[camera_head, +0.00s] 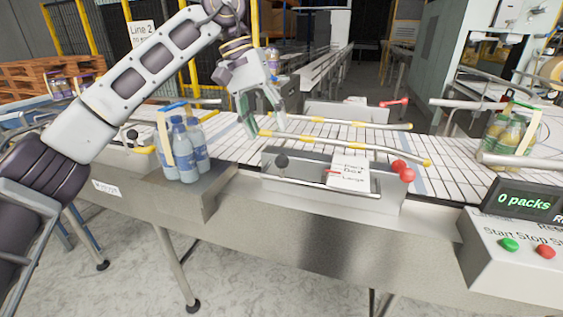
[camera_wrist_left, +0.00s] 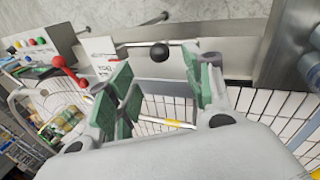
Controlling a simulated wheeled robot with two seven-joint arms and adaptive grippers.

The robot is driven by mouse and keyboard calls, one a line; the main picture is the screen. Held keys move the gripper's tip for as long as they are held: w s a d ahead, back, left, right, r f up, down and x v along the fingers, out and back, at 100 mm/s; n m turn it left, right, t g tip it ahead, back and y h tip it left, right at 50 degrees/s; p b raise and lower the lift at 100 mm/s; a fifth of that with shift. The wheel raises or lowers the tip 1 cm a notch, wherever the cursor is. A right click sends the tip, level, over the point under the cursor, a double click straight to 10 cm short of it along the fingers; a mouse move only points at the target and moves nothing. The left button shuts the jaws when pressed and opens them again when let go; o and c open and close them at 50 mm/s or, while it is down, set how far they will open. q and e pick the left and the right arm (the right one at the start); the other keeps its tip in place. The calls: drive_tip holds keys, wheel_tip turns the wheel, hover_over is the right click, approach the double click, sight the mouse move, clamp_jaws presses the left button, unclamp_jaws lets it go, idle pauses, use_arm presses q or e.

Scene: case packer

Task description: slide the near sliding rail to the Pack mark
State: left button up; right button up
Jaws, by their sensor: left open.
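The near sliding rail (camera_head: 345,147), a silver bar with yellow bands, runs along the near side of the white conveyor. In front of it is a metal housing (camera_head: 300,194) with a black knob (camera_head: 281,160), a red double knob (camera_head: 403,170) and a white label plate (camera_head: 348,172) with a red pointer; "Box" and "Large" are readable, the top line is not clear. My left gripper (camera_head: 265,132) is open and empty over the conveyor by the rail's left end. In the left wrist view, the black knob (camera_wrist_left: 160,52) shows beyond the gap between the fingers, apart from them.
A pack of blue-capped bottles (camera_head: 183,150) stands left of the housing. The far rail (camera_head: 345,121) lies across the conveyor. A pack of yellowish-green jars (camera_head: 508,135) is at the right, behind a control box (camera_head: 520,240) reading "0 packs".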

sight(281, 161)
use_arm(q)
drive_tip(key=shift+x, duration=5.1)
drive_tip(key=shift+c, duration=0.4)
clamp_jaws()
